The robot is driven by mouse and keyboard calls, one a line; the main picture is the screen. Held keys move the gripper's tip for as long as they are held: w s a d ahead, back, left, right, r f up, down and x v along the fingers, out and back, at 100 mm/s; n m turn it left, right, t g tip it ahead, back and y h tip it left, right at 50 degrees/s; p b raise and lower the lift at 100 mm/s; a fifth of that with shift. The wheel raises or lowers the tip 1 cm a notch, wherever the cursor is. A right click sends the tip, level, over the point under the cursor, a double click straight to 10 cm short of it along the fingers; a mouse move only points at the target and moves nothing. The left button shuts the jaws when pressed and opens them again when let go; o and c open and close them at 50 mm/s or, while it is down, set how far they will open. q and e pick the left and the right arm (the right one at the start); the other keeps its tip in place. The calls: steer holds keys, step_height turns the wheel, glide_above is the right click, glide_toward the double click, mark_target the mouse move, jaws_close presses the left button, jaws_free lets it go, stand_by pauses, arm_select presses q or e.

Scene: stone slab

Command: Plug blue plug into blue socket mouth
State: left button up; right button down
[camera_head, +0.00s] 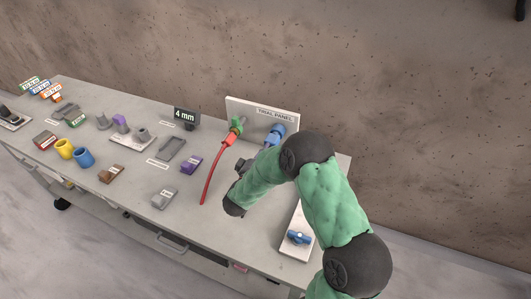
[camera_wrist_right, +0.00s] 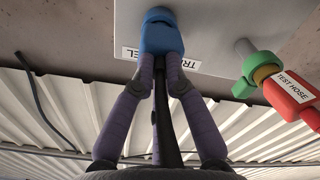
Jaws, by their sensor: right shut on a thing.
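My right gripper (camera_head: 266,150) is at the front of the upright panel (camera_head: 259,108), partly hidden by my green arm. In the right wrist view its two purple-grey fingers (camera_wrist_right: 160,66) are shut on the blue plug (camera_wrist_right: 160,42), with a black cable running back between them. The blue socket (camera_head: 278,129) shows on the panel's right side. In the wrist view the plug's far end meets the blue part at the panel, with no gap visible. I cannot tell how deep it sits. My left gripper is not in view.
Left of the socket, a green fitting (camera_head: 236,124) joins a red test hose (camera_head: 213,168) hanging over the table (camera_head: 226,221). A white board with a blue valve handle (camera_head: 298,237) lies at the right. Several blocks and cups, including a blue cup (camera_head: 84,157), stand at the left.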

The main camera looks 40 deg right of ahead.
steer(key=shift+w+d, duration=0.15)
steer(key=shift+d, duration=0.25)
steer(key=c, duration=1.2)
jaws_free()
steer(key=v, duration=1.2)
steer(key=shift+f, duration=0.1)
